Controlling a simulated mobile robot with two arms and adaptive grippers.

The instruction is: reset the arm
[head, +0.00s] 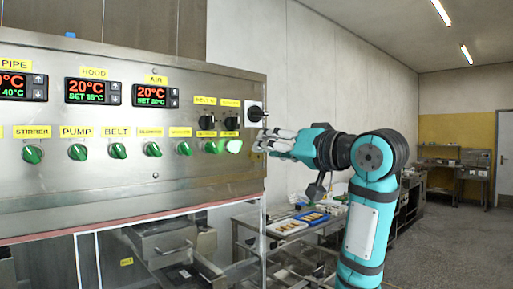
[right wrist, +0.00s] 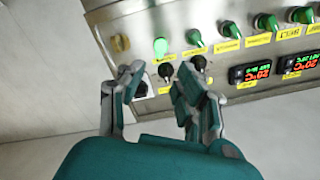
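My right arm (head: 362,225) reaches in from the right in the head view. Its right gripper (head: 264,142) is at the right end of the steel control panel (head: 100,185), just below the black rotary switch (head: 255,113). In the right wrist view the right gripper (right wrist: 162,78) has its two fingers spread apart with nothing between them. Whether a fingertip touches the panel cannot be told. My left gripper is in neither view.
A row of green knobs (head: 118,151) runs along the panel, and the rightmost green knob (head: 234,146) looks lit. Red and green displays (head: 92,91) sit above. Behind stands a table (head: 250,222) with trays (head: 287,227). The floor at right (head: 450,240) is clear.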

